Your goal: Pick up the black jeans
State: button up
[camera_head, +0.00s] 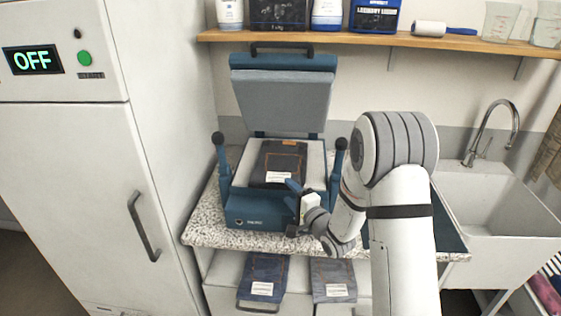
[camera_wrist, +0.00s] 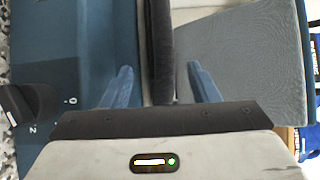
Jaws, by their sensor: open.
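The black jeans (camera_head: 278,163) lie folded on the light lower pad of the open blue press (camera_head: 258,215), with a white label and a brown patch showing. My gripper (camera_head: 297,194) is at the press's front right, close to the jeans' near edge, and the wrist partly covers that corner. In the wrist view, my open gripper (camera_wrist: 161,82) has one blue finger on each side of a dark band, which looks like the black jeans (camera_wrist: 160,45) seen edge-on. I cannot tell whether either finger touches it. The far part of the jeans is hidden there.
The press's raised grey upper plate (camera_head: 285,98) stands behind the pad, with black-knobbed posts (camera_head: 219,165) at both sides. Blue jeans (camera_head: 264,277) and grey jeans (camera_head: 333,280) are below the speckled counter (camera_head: 205,225). A white cabinet (camera_head: 70,170) stands left, a sink (camera_head: 500,210) right.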

jog(key=shift+x, duration=1.2)
grip_shut()
